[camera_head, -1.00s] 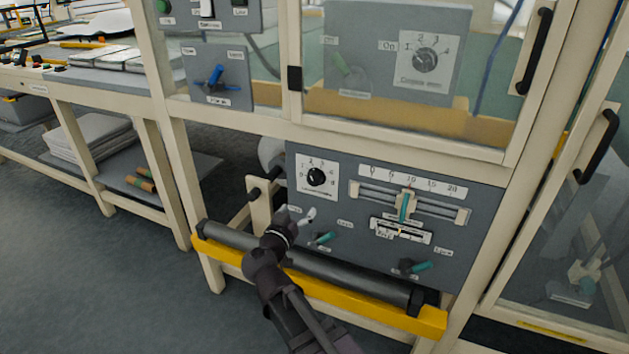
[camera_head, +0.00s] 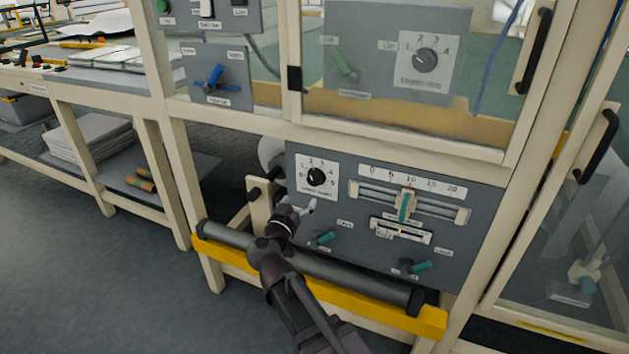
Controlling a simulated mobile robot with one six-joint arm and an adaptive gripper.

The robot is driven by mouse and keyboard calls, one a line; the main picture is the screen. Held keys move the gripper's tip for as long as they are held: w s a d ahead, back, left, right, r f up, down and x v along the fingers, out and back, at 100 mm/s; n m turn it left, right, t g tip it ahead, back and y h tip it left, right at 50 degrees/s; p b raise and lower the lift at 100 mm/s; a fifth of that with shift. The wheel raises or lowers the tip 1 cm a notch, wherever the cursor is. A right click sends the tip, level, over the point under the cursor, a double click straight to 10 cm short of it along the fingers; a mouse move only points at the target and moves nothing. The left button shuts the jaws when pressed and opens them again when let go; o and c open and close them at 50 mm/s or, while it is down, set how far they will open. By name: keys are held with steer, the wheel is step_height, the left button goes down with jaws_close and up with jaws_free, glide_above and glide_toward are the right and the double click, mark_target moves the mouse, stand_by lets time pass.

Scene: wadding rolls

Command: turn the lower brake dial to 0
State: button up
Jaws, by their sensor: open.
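The lower brake dial (camera_head: 316,177) is a black knob on a white numbered plate at the upper left of the lower grey panel (camera_head: 350,248). Its pointer direction is too small to read. My gripper (camera_head: 309,205) is just below the dial plate, in front of the panel, and apart from the knob as far as I can tell. Its jaws are open with nothing in them. The plate's lower edge is close to the fingertips.
A slider with a teal handle (camera_head: 405,205) is right of the dial. Two teal levers, one left (camera_head: 322,238) and one right (camera_head: 414,267), sit lower on the panel. A dark roller (camera_head: 345,270) and yellow bar (camera_head: 375,311) run in front, below. Another dial (camera_head: 425,60) is behind glass above.

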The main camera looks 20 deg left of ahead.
mark_target(313, 181)
steer(key=w, duration=1)
steer(key=shift+w+d, duration=0.15)
steer(key=shift+c, duration=0.2)
steer(key=c, duration=1.1)
